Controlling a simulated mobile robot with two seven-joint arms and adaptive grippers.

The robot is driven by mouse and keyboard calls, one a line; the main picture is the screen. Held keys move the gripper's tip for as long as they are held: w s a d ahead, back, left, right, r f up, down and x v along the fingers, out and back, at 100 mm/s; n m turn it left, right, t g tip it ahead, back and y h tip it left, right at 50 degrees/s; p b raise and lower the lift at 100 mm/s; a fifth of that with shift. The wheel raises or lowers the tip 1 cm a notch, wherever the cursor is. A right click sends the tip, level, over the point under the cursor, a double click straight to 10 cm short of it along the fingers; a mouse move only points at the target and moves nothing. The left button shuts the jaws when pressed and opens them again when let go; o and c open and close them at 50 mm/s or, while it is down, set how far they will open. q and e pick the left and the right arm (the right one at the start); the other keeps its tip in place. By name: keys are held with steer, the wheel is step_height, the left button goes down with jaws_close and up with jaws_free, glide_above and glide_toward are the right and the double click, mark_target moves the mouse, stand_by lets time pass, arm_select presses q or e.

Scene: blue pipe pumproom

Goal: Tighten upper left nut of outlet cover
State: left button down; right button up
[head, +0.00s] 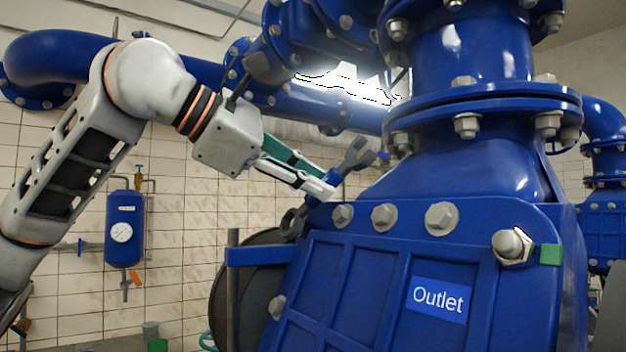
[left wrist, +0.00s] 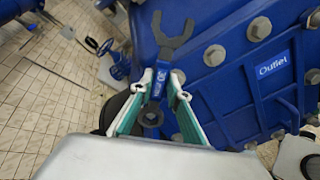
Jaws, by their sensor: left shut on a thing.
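My left gripper (head: 328,188) is shut on a grey wrench (head: 357,158) with a blue middle. The wrench also shows in the left wrist view (left wrist: 173,38), its open jaw pointing away from the gripper and its ring end (left wrist: 152,118) between the fingers. In the head view the ring end hangs down by the upper left corner of the blue outlet cover (head: 330,262). An upper left nut (head: 342,215) sits just right of the ring end. My right gripper is not in view.
More nuts line the cover's top edge, such as one in the middle (head: 440,218) and one at the right (head: 510,245) beside a green block (head: 550,254). A big blue flange (head: 490,100) overhangs the cover. A blue tank with a gauge (head: 123,230) hangs on the tiled wall.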

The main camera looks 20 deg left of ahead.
mark_target(346, 217)
arm_select(q)
steer(key=shift+w+d+f, duration=0.2)
steer(key=shift+w+d, duration=0.15)
steer(key=shift+w, duration=0.1)
stand_by(0.6)
steer(key=shift+w+d+f, duration=0.2)
steer(key=shift+w+d, duration=0.1)
steer(key=shift+w, duration=0.1)
stand_by(0.3)
steer(key=f+m, duration=0.1)
steer(key=s+m, duration=0.1)
steer(key=m, duration=0.1)
steer(key=shift+s+d+f, duration=0.2)
steer(key=shift+d+f, duration=0.15)
steer(key=shift+f, duration=0.05)
steer(key=f+m, duration=0.1)
steer(key=s+f+m, duration=0.1)
steer(key=m, duration=0.1)
steer(key=shift+f, duration=0.1)
steer(key=shift+s, duration=0.1)
steer(key=shift+r, duration=0.25)
steer(key=shift+w+r+n, duration=0.2)
steer(key=shift+w+n, duration=0.05)
steer(key=shift+n, duration=0.05)
stand_by(0.3)
steer(key=shift+s+a+r, duration=0.2)
steer(key=shift+s+a, duration=0.05)
steer(key=shift+s, duration=0.15)
stand_by(0.7)
